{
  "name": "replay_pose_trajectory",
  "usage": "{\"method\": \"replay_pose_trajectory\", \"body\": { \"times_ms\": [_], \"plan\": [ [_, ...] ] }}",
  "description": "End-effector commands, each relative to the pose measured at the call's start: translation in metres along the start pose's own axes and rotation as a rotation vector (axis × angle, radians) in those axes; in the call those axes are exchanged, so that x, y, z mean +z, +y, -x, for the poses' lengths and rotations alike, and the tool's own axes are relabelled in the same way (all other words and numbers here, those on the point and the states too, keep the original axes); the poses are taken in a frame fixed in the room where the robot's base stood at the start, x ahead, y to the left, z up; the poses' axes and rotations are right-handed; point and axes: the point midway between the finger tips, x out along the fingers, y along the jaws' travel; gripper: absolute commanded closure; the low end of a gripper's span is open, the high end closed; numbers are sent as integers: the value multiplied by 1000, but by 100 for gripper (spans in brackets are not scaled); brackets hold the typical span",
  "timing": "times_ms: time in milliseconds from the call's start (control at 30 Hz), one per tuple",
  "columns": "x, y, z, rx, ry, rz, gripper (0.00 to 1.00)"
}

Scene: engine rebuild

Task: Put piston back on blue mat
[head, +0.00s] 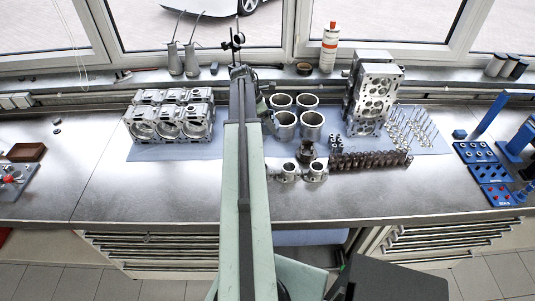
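The blue mat (207,151) lies along the bench under the engine parts. Two small silver parts that look like pistons with rods, a left one (288,171) and a right one (316,171), stand at the mat's front edge, right of my arm. A darker round part (307,151) sits just behind them; I cannot tell if it is a piston. My arm reaches forward over the mat and hides its middle. My gripper (268,117) seems to be the grey mechanism beside the arm, left of the cylinder liners. Its fingers are too small to read, and no held piston is clear.
Several open cylinder liners (285,124) stand behind the pistons. An engine block (170,120) is at left, and a cylinder head (372,95) stands at right. Dark caps (372,159) and upright valves (412,127) are right. Blue trays (490,173) lie far right. The bench's left front is clear.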

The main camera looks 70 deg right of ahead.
Motion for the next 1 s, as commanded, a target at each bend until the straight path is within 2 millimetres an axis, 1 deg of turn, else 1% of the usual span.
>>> {"method": "replay_pose_trajectory", "body": {
  "times_ms": [33, 200, 400, 500, 667, 733, 900, 1000],
  "plan": [
    [-7, 0, -17, 0, 0, 0, 82],
    [-24, 0, -60, 0, 0, 0, 82],
    [-43, 0, -106, 0, 0, 0, 82],
    [-48, 0, -119, 0, 0, 0, 82],
    [-47, 0, -117, 0, 0, 0, 82],
    [-49, 0, -122, 0, 0, 0, 82],
    [-61, -1, -151, 0, 0, 0, 82],
    [-65, -1, -161, 0, 0, -1, 82]
  ]
}}
